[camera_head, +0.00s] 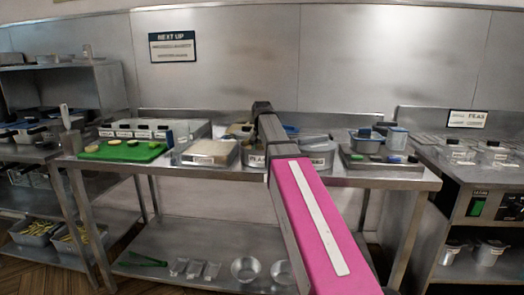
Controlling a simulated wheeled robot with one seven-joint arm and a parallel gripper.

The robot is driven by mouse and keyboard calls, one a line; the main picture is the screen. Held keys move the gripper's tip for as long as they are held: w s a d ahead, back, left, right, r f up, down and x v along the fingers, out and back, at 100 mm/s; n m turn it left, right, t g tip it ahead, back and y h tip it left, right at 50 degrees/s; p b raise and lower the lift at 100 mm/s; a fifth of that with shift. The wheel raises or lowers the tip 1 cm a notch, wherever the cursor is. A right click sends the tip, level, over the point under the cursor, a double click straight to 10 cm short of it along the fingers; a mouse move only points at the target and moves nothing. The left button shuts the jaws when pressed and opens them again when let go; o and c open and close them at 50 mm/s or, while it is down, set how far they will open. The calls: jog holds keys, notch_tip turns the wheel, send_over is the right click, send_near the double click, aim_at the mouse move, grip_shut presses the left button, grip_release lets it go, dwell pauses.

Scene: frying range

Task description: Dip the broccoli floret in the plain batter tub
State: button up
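My arm reaches up over the middle of the steel table, and its dark far end (262,107) is above the row of tubs. My gripper's fingers are hidden behind my arm, so I cannot see whether they hold anything. A tub with a label starting "PLA" (257,161), which fits the plain batter tub, stands at the table's front and is partly covered by my arm. Its contents are hidden. I cannot make out the broccoli floret.
Left of the tub are a pale-filled tray (209,152) and a green board (122,151) with slices. Right of my arm are another labelled tub (320,158) and a tray (382,169) with small round pieces. Bowls (245,269) stand on the lower shelf.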

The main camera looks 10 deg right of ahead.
dwell(0.4)
jog(key=shift+a, duration=0.3)
jog(key=shift+d, duration=0.6)
jog(key=shift+a, duration=0.6)
jog(key=shift+d, duration=0.3)
notch_tip(320, 180, up, 10)
jog(key=shift+r, duration=0.2)
dwell(1.3)
dwell(0.8)
